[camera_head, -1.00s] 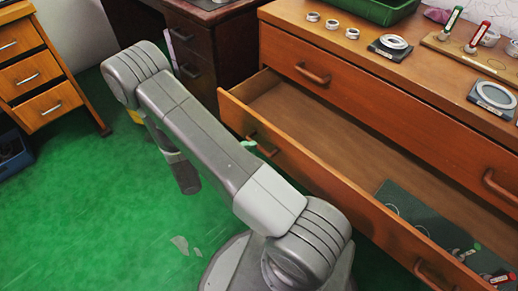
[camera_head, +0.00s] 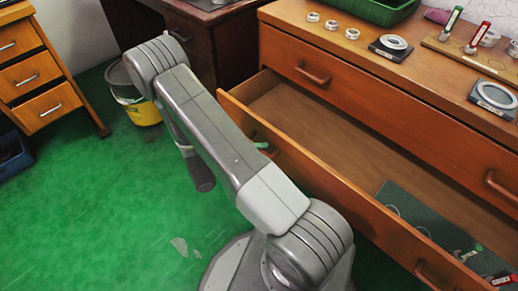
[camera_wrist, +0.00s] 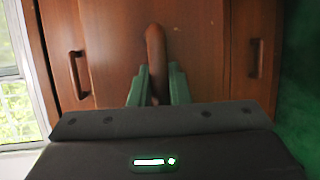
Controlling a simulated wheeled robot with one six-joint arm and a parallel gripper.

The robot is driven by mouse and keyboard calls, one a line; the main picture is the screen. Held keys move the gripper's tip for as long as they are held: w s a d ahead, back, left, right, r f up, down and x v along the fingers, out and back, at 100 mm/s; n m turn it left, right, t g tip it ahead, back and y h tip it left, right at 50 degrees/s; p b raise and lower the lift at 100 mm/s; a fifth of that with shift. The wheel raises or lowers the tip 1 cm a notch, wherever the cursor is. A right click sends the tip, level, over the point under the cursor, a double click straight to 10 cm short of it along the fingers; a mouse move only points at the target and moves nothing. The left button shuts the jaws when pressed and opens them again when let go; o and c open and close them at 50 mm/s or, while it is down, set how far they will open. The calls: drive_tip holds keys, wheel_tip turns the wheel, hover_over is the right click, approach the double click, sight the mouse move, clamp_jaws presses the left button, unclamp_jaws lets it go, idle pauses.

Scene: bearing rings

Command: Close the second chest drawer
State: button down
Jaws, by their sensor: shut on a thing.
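The second chest drawer (camera_head: 330,192) stands pulled out below the shut top drawer (camera_head: 345,98) of the wooden chest in the head view. My gripper (camera_wrist: 154,88) is at the drawer's handle (camera_wrist: 156,48), its green fingers shut on either side of the curved brown bar. In the head view a green part of my gripper (camera_head: 262,146) shows at the drawer's left handle, and my arm hides most of that handle. The drawer's right handle (camera_head: 428,277) is free.
Rings, a green crate (camera_head: 385,8) and gauges stand on the chest top. A yellow-black bucket (camera_head: 135,100) stands on the green floor behind my arm. A small drawer cabinet (camera_head: 35,65) is at left.

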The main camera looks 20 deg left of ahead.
drive_tip(key=w+d+b, duration=0.2)
drive_tip(key=w, duration=0.4)
drive_tip(key=w+d+b, duration=0.3)
drive_tip(key=w, duration=0.4)
drive_tip(key=w+d+b, duration=0.3)
drive_tip(key=w, duration=0.4)
drive_tip(key=shift+w+d, duration=0.1)
drive_tip(key=shift+d, duration=0.1)
drive_tip(key=shift+w+d+b, duration=0.3)
drive_tip(key=shift+w+b, duration=0.1)
drive_tip(key=shift+w, duration=0.45)
drive_tip(key=shift+r, duration=0.1)
drive_tip(key=c, duration=1.4)
unclamp_jaws()
drive_tip(key=shift+w, duration=0.15)
drive_tip(key=shift+o, duration=0.2)
